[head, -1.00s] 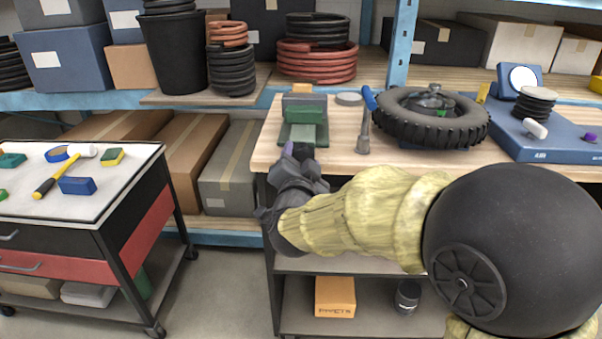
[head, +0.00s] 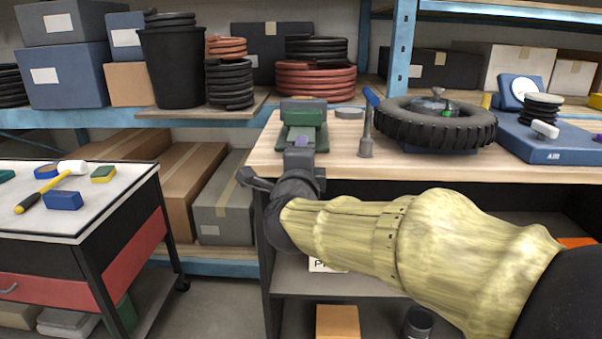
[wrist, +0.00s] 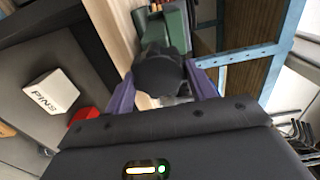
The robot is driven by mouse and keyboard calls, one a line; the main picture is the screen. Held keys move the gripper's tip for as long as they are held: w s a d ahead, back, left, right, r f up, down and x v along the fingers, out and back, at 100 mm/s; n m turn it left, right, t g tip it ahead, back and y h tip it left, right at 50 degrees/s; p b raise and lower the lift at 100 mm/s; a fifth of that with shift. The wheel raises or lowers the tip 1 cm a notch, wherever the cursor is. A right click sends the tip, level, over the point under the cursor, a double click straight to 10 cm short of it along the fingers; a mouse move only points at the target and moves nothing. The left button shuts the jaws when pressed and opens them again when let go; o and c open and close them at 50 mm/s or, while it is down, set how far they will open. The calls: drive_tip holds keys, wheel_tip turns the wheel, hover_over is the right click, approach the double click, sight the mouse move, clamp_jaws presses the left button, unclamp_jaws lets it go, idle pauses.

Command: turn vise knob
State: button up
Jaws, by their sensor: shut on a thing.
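The green vise (head: 303,128) stands at the left end of the wooden workbench top. In the wrist view the green vise body (wrist: 175,28) is at the top, with a dark round knob (wrist: 158,72) in front of it. My gripper (head: 300,158) is at the front of the vise, by the bench's front edge. In the wrist view its purple fingers (wrist: 160,88) are on either side of the knob, shut on it. In the head view my gripper and wrist hide the knob.
A blue-handled tool (head: 367,130) stands right of the vise, then a tire (head: 436,128) and a blue scale-like device (head: 550,140). A tool cart (head: 120,215) stands at the left. A white box marked PINS (wrist: 50,92) lies below the bench top.

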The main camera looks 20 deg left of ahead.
drive_tip(key=shift+f+m+b, duration=0.15)
drive_tip(key=shift+m+b, duration=0.4)
drive_tip(key=shift+m, duration=0.25)
drive_tip(key=o, duration=1)
